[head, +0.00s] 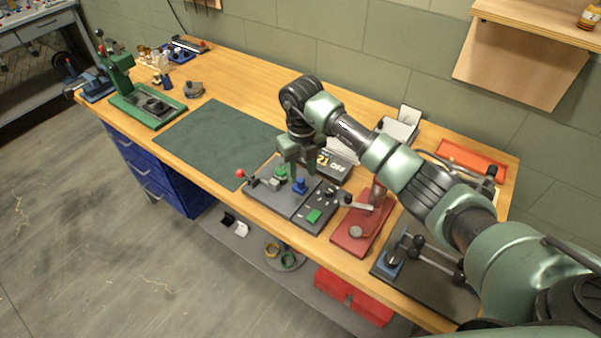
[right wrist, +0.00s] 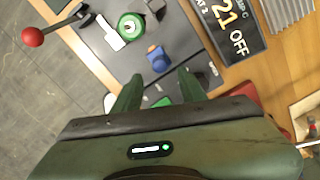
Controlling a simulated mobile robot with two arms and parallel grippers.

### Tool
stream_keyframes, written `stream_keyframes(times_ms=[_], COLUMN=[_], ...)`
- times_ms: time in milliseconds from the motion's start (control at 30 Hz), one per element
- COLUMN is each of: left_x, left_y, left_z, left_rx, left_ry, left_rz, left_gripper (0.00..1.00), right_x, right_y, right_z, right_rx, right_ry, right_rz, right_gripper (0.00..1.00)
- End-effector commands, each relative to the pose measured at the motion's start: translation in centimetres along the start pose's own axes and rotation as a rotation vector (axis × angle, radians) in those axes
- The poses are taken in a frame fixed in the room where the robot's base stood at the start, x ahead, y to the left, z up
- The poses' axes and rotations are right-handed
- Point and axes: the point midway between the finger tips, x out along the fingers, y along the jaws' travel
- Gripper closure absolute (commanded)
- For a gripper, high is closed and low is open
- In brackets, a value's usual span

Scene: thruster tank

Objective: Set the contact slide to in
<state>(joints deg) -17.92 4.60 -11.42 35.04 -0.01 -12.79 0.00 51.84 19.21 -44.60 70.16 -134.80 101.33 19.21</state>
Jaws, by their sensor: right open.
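A grey plate (head: 270,196) lies at the bench's front edge, and it also shows in the right wrist view (right wrist: 118,60). On it are a blue knob-like block (head: 299,187), a round green part (head: 280,173) and a lever with a red ball (head: 240,173). The blue block (right wrist: 158,58) looks like a slide's handle, but I cannot tell for sure which part is the contact slide. My right gripper (head: 293,168) is open and empty above the plate. In the right wrist view, the blue block appears just beyond the gap between its fingertips (right wrist: 160,82). My left gripper is out of view.
A black panel with a green button (head: 314,215) is beside the plate. A display reading "21 OFF" (head: 335,162) stands behind. A red-based fixture (head: 355,232) is further right. The dark green mat (head: 218,140) to the left is clear.

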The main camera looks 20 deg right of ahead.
Motion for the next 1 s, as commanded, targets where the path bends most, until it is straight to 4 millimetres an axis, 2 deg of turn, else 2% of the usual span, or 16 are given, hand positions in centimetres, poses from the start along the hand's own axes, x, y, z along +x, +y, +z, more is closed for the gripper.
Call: stream_keyframes(times_ms=[67,133,233,400,533,567,700,833,1000], left_x=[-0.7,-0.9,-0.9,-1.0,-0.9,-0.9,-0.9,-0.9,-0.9], left_y=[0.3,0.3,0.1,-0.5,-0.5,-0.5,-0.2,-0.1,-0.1], left_z=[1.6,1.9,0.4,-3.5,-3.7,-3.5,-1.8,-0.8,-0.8], left_rx=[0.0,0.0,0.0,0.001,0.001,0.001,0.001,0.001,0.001], left_ry=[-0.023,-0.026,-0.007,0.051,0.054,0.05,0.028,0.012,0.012], left_rz=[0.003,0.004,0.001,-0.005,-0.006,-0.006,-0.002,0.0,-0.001], left_gripper=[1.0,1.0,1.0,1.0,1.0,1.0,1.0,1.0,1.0], right_x=[1.1,1.9,2.8,3.2,3.2,3.2,3.2,3.2,3.2], right_y=[0.1,0.1,0.1,0.1,0.1,0.1,0.1,0.1,0.1], right_z=[-0.1,0.0,0.0,0.0,0.0,0.0,0.0,0.0,0.0], right_rx=[0.001,0.001,0.0,0.0,-0.001,-0.001,-0.001,0.0,0.0], right_ry=[0.003,0.001,0.0,-0.002,-0.002,-0.002,-0.002,-0.002,-0.002], right_rz=[0.002,0.002,0.002,0.002,0.002,0.002,0.002,0.002,0.001], right_gripper=[0.59,0.59,0.59,0.59,0.59,0.61,1.0,1.0,1.0])
